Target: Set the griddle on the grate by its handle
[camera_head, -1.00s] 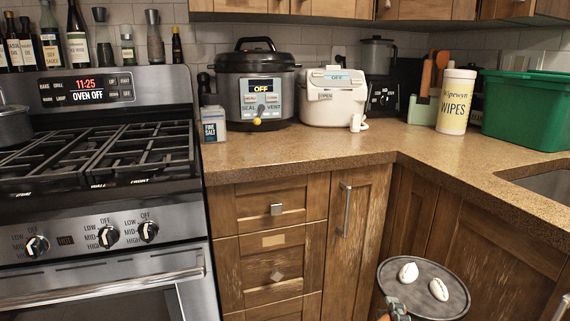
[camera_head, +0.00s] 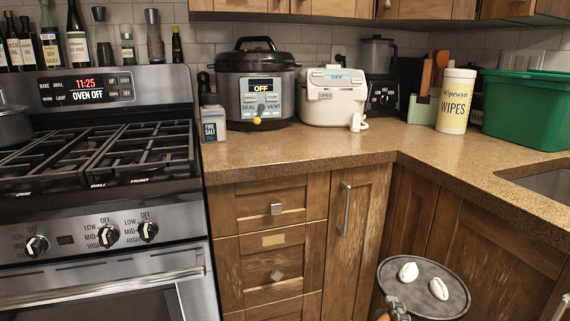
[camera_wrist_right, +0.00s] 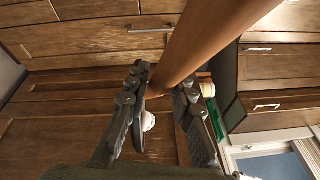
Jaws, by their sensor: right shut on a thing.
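The griddle (camera_head: 426,305) is a dark, round, flat plate with two white, dumpling-like pieces on it. It is held out in front of the lower cabinets at the bottom right of the head view, below counter height. My right gripper (camera_head: 396,307) is at its left edge, partly cut off by the frame. In the right wrist view my right gripper (camera_wrist_right: 163,98) is shut on the brown handle (camera_wrist_right: 214,38), with a finger on each side. The black grate (camera_head: 110,152) is on the stove at the left, apart from the griddle. My left gripper is not in view.
A pot (camera_head: 14,124) sits at the grate's left edge. A pressure cooker (camera_head: 256,62), a white appliance (camera_head: 333,108), a wipes tub (camera_head: 456,100) and a green bin (camera_head: 530,108) stand on the counter (camera_head: 290,150). The counter's front strip is clear.

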